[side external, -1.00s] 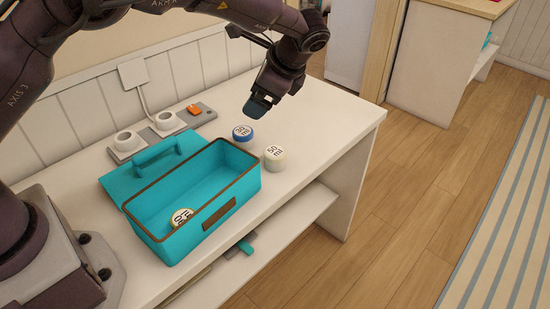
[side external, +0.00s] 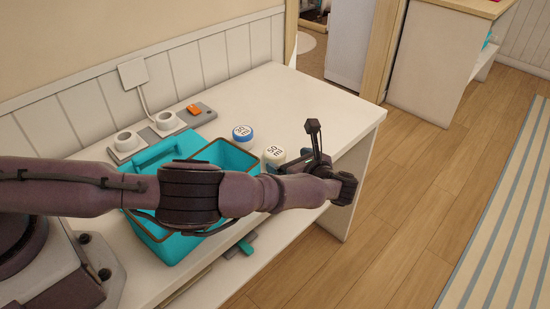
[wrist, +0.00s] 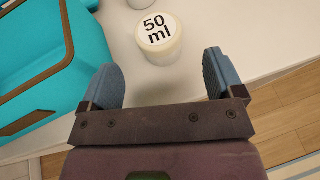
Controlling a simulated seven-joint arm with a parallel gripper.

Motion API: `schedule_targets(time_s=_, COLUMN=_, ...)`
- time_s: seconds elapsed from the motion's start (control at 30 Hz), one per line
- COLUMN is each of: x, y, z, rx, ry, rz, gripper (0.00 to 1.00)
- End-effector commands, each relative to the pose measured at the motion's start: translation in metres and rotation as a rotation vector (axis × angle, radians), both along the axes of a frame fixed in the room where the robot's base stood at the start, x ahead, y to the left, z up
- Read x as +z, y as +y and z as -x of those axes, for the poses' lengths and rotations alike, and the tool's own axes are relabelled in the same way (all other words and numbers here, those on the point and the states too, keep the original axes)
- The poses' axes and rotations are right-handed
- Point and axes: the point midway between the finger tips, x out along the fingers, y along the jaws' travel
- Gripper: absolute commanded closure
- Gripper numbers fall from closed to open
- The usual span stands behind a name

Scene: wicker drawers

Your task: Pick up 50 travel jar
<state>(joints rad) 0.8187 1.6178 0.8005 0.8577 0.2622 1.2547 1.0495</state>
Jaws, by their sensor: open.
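The 50 travel jar is cream white with a lid reading "50 ml" (wrist: 160,38). It stands upright on the white tabletop, and in the side view the jar (side external: 273,154) is just behind my arm. In the wrist view my gripper (wrist: 165,75) is open, with its two blue-grey fingers spread wide. The jar is beyond the fingertips, roughly centred between them and apart from both.
An open teal box (side external: 235,155) lies to the left, close by. A power strip (side external: 150,133) runs along the wall. The table's front edge is near my gripper.

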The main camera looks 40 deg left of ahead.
Motion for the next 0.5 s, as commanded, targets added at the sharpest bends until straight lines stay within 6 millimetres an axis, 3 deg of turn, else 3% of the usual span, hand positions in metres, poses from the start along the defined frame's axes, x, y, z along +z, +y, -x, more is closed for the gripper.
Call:
schedule_targets(time_s=0.27, x=-0.010, y=0.022, z=-0.005, rx=0.003, ry=0.001, rz=-0.001, gripper=0.13)
schedule_targets(time_s=0.5, x=-0.024, y=0.054, z=-0.012, rx=0.003, ry=0.000, rz=0.000, gripper=0.13)
